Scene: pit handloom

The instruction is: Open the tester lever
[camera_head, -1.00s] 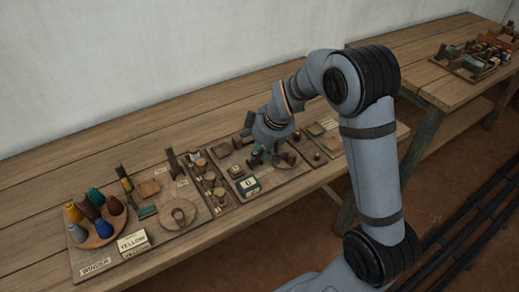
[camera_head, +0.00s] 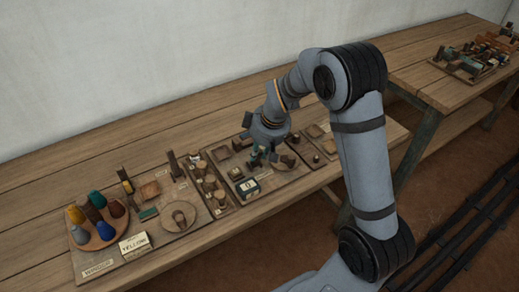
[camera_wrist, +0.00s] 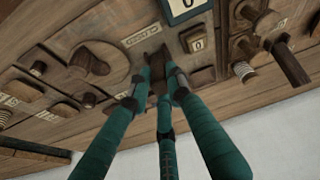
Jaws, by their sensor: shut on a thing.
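My gripper (camera_head: 262,158) is low over the right-hand board on the bench. In the wrist view its teal fingers (camera_wrist: 157,88) come together around a small dark brown upright piece, which looks like the tester lever (camera_wrist: 158,82). The gripper is shut on it. Most of the lever is hidden between the fingers, and its angle cannot be told. The tester board (camera_head: 278,180) has a blue counter box (camera_head: 248,187) reading 0, just in front and left of the gripper.
A round wooden plate (camera_wrist: 88,62) is beside the fingers in the wrist view. Wooden pegs (camera_head: 210,185) stand left of the gripper. Bare bench lies behind the boards.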

